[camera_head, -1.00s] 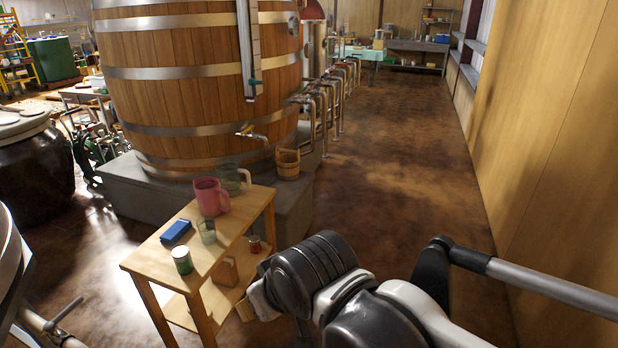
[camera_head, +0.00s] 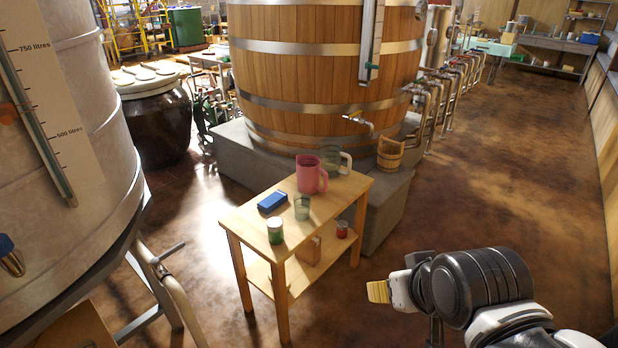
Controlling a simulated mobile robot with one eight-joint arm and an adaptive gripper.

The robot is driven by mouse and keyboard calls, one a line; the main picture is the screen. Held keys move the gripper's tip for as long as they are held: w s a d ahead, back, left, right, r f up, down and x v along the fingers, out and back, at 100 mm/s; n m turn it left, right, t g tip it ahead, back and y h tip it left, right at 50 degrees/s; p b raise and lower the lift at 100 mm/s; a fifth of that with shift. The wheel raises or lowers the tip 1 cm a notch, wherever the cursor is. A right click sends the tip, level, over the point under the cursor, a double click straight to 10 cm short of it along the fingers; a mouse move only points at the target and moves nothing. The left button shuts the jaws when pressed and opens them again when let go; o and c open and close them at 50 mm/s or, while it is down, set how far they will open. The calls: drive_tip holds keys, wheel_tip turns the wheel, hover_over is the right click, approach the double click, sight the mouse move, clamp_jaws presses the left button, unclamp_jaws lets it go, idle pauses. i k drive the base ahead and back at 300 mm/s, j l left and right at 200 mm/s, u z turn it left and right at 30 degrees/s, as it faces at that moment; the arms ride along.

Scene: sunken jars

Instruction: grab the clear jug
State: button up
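The clear jug (camera_head: 331,157) stands at the back of the small wooden table (camera_head: 247,216). It is greenish and see-through, with a pale handle on its right. A pink jug (camera_head: 308,174) stands just in front of it and hides part of it. My gripper (camera_head: 378,291) shows only as a yellowish tip at the end of my arm, right of the table and apart from the jug. Whether its fingers are open or shut does not show.
On the tabletop are a blue box (camera_head: 272,202), a clear glass (camera_head: 301,207) and a green-and-white can (camera_head: 275,231). The lower shelf holds a red can (camera_head: 342,229) and a wooden block (camera_head: 310,250). A large barrel (camera_head: 300,90) and a wooden bucket (camera_head: 391,153) stand behind. Floor to the right is clear.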

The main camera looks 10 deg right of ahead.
sight(331, 153)
drive_tip(key=i+l, duration=0.35)
drive_tip(key=i+l+u, duration=0.1)
drive_tip(key=i+l, duration=0.3)
drive_tip(key=i+l+u, duration=0.1)
drive_tip(key=i+l, duration=0.25)
drive_tip(key=l, duration=0.15)
drive_tip(key=i+l, duration=0.3)
drive_tip(key=l, duration=0.15)
drive_tip(key=i+l+u, duration=0.1)
drive_tip(key=i+l, duration=0.55)
drive_tip(key=l, duration=0.3)
drive_tip(key=i+l+u, duration=0.1)
drive_tip(key=i+l, duration=0.25)
drive_tip(key=l, duration=0.15)
